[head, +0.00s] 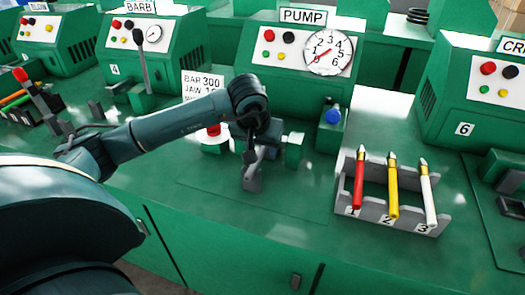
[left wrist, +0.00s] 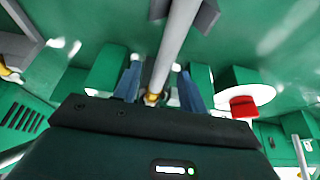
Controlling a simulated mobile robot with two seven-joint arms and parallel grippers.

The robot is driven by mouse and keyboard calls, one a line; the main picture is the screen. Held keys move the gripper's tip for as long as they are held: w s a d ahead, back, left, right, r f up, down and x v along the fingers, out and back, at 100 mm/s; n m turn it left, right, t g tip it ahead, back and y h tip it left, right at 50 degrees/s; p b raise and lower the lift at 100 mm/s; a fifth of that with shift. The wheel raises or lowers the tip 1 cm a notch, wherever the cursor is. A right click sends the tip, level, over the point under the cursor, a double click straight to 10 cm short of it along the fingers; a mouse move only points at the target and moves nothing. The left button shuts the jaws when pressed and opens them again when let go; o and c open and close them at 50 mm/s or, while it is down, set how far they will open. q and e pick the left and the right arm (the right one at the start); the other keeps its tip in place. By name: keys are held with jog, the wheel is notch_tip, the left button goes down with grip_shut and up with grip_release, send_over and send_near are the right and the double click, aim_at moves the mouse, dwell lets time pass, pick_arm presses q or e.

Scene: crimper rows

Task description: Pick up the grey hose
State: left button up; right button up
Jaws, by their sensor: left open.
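The grey hose (left wrist: 178,45) shows in the left wrist view as a pale grey rod running down from the top edge. Its lower end has a brass-coloured fitting (left wrist: 152,98). My left gripper (left wrist: 160,88) is open, with one blue-grey finger on each side of that lower end. I cannot tell whether either finger touches it. In the head view my left gripper (head: 262,145) is low over the bench in front of the PUMP machine. There the hose is mostly hidden behind the gripper and cannot be made out clearly. My right gripper is not in view.
The PUMP machine (head: 262,62) stands behind my gripper. A red button on a white base (head: 213,147) is just left of it, and a blue knob (head: 333,115) is to the right. A grey rack (head: 375,222) holds red, yellow and white hoses. The bench front is clear.

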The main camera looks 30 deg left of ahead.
pick_arm(q)
jog(key=shift+c, duration=0.4)
grip_shut()
